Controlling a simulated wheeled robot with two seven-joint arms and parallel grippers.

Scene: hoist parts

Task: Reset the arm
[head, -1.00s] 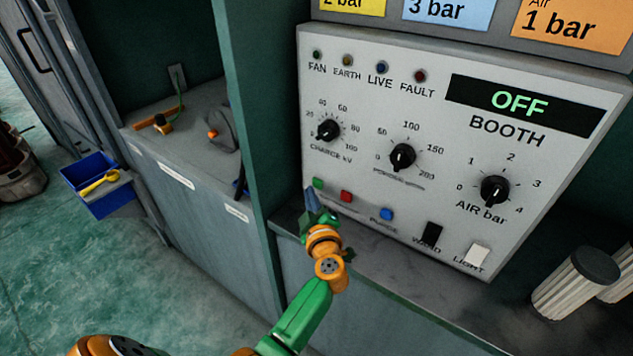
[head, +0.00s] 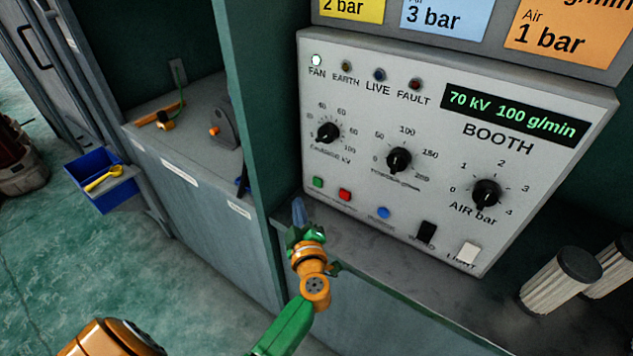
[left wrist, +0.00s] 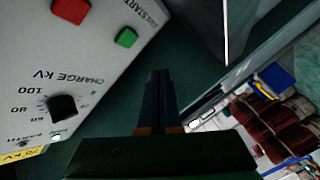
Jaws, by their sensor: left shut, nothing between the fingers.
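My left arm comes in from the bottom of the head view, green and orange. Its gripper (head: 298,212) is shut and empty, just below and left of the control panel's lower left corner. In the left wrist view its dark blue fingers (left wrist: 160,95) are together, apart from the panel. The booth control panel (head: 455,165) stands upright with three black knobs. Its green button (head: 318,182) and red button (head: 344,195) are close to the gripper; the green button also shows in the left wrist view (left wrist: 126,37). The display (head: 516,116) reads 70 kV 100 g/min. The FAN lamp (head: 316,60) is lit white.
A green post (head: 250,110) stands left of the panel. A blue bin (head: 98,185) with a yellow scoop hangs at the left bench. Pleated filters (head: 560,280) stand at the right. The ledge below the panel is clear near the gripper.

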